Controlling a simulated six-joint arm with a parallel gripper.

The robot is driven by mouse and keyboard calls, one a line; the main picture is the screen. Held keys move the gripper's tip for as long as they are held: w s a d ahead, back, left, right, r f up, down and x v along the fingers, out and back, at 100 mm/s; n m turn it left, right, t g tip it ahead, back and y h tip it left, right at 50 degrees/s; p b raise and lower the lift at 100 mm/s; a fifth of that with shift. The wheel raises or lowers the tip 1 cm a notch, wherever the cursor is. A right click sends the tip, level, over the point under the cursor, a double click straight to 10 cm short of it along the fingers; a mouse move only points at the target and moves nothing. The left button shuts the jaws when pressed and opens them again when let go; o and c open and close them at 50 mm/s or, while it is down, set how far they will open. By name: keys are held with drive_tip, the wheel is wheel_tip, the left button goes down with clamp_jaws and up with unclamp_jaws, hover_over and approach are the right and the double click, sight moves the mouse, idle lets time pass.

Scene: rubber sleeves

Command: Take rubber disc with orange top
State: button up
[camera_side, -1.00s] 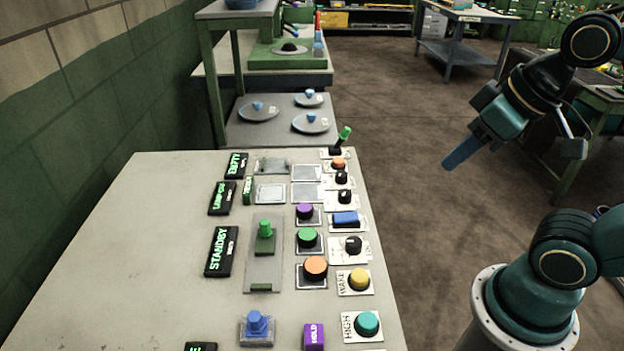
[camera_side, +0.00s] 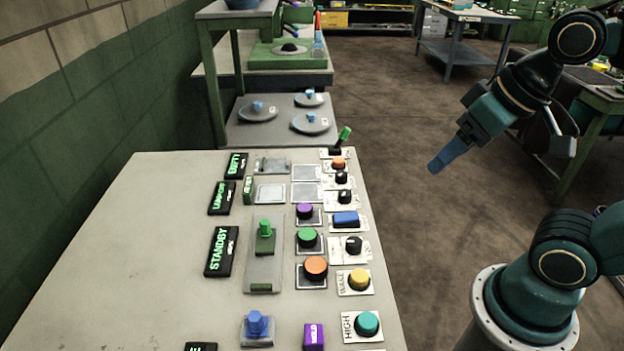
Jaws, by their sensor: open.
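A round disc with an orange top (camera_side: 316,267) and a dark side sits on a square plate at the front right part of the grey table. A smaller orange-topped round piece (camera_side: 338,164) sits on a white plate at the table's far right corner. My gripper (camera_side: 437,165) with blue fingers hangs in the air right of the table, over the floor. It is open and touches nothing; the gap between its fingers is hard to see from this side.
A green-topped disc (camera_side: 307,238) and a purple-topped disc (camera_side: 304,211) stand in line behind the orange one. A yellow button (camera_side: 359,279), a blue block (camera_side: 346,219) and a teal button (camera_side: 367,324) are close by. The table's left part is bare.

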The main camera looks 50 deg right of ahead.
drive_tip(key=w+a+f+m+g+y, duration=0.2)
drive_tip(key=w+a+f+m, duration=0.2)
drive_tip(key=w+m, duration=0.3)
drive_tip(key=w+a+f+m+g+y, duration=0.2)
drive_tip(key=w+a+f+m, duration=0.2)
drive_tip(key=w+f+m, duration=0.3)
drive_tip(key=shift+a+f+m+g, duration=0.3)
drive_tip(key=shift+a+m, duration=0.1)
drive_tip(key=shift+m, duration=2.2)
hover_over(316, 264)
drive_tip(key=d, duration=0.2)
drive_tip(key=shift+s+d+f, duration=0.1)
drive_tip(key=shift+f, duration=1.9)
drive_tip(key=shift+s+d+f, duration=0.1)
drive_tip(key=shift+f, duration=1.9)
drive_tip(key=shift+x, duration=2.6)
drive_tip(key=shift+s, duration=0.1)
drive_tip(key=shift+c, duration=0.4)
drive_tip(key=c, duration=1)
